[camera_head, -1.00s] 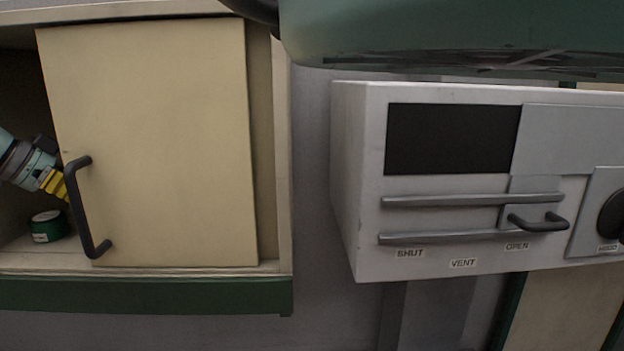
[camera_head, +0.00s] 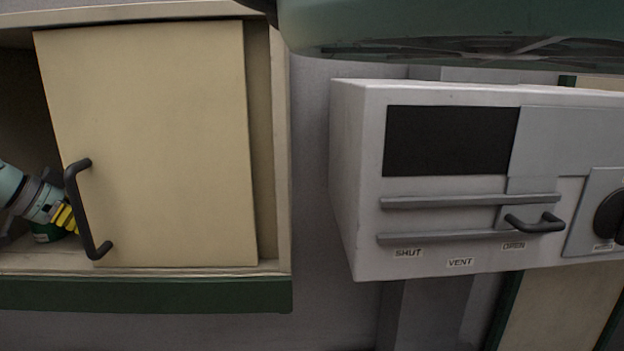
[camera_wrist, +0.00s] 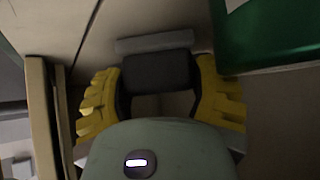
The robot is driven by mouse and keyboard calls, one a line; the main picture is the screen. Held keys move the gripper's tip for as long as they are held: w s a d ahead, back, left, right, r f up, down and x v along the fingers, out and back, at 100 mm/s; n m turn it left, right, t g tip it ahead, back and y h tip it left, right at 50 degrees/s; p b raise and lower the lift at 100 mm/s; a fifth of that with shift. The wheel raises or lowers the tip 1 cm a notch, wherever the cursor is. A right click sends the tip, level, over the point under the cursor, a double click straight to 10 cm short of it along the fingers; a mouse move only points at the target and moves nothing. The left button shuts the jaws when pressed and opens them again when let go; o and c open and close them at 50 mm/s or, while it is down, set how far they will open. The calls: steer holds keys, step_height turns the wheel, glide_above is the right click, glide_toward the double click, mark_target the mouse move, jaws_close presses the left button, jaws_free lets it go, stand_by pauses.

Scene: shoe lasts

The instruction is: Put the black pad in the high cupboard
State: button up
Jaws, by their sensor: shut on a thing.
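The high cupboard (camera_head: 190,292) is at the left of the head view, open on its left side. My gripper (camera_head: 68,219) reaches into this opening, low down and close to the door handle. In the wrist view my gripper (camera_wrist: 160,90) has its yellow fingers on both sides of a dark block, which appears to be the black pad (camera_wrist: 158,72), and is shut on it. A light grey strip lies just beyond the pad. The pad cannot be made out in the head view.
The cream cupboard door (camera_head: 155,140) with its dark handle (camera_head: 82,210) covers the cupboard's right part. A grey unit (camera_head: 352,180) hangs at right.

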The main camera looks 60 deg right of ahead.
steer(key=shift+f, duration=0.15)
steer(key=o, duration=1.3)
steer(key=shift+o, duration=0.2)
steer(key=shift+w+a+b, duration=0.15)
steer(key=shift+a+b, duration=0.1)
steer(key=shift+b, duration=0.75)
steer(key=a+r+b, duration=0.1)
steer(key=b, duration=0.2)
steer(key=shift+r, duration=0.1)
steer(key=p+v, duration=0.4)
steer(key=shift+r, duration=0.65)
steer(key=shift+a+r+p, duration=0.2)
steer(key=shift+a+p, duration=0.3)
steer(key=shift+p, duration=0.2)
